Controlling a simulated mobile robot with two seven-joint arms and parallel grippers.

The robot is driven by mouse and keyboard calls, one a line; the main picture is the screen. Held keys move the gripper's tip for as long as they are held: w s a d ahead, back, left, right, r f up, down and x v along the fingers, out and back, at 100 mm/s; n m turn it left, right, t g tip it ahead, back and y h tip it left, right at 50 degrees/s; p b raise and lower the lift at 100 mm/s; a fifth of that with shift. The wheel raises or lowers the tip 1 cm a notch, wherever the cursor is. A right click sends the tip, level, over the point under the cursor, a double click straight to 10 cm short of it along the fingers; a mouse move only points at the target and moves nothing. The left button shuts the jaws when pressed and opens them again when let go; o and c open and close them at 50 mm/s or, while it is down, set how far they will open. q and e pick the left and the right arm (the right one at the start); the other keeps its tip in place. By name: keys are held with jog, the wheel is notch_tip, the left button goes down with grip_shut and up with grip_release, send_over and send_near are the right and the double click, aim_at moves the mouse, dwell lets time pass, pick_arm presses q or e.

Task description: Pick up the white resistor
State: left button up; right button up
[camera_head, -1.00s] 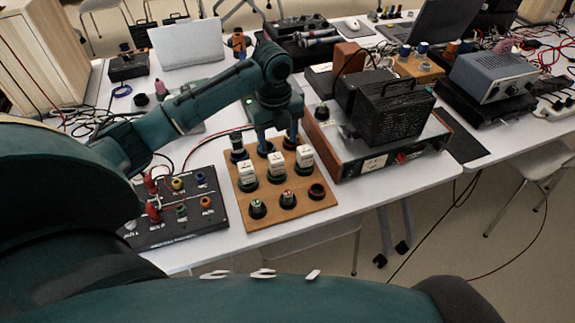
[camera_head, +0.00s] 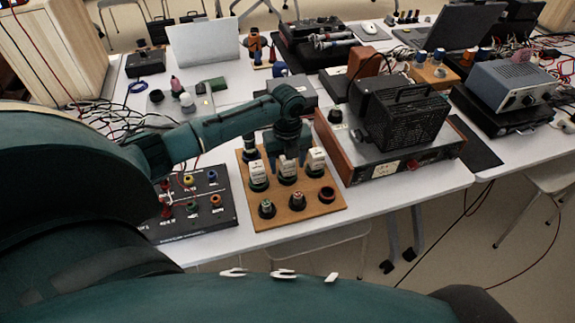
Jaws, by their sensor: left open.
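Three white block-shaped resistors stand upright in a row on black round bases on a wooden board (camera_head: 242,208): the left one (camera_head: 257,171), the middle one (camera_head: 288,170) and the right one (camera_head: 316,159). My left gripper (camera_head: 287,160) points down over the board, right at the middle white resistor. Its jaws are open, and its fingers appear to one side and the other of that resistor's top. I cannot tell whether they touch it. The fingers partly hide the back of the board. My right gripper is not in view.
Left of the board is a black panel with coloured terminals (camera_head: 190,224). Close on the right stands a wood-sided instrument (camera_head: 405,165) carrying a black mesh box (camera_head: 403,112). The board's front row holds dark round parts (camera_head: 297,201). Bare white table (camera_head: 385,201) lies in front of the instrument.

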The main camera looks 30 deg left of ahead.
pick_arm(q)
jog(key=shift+f, duration=0.9)
jog(key=c, duration=1.1)
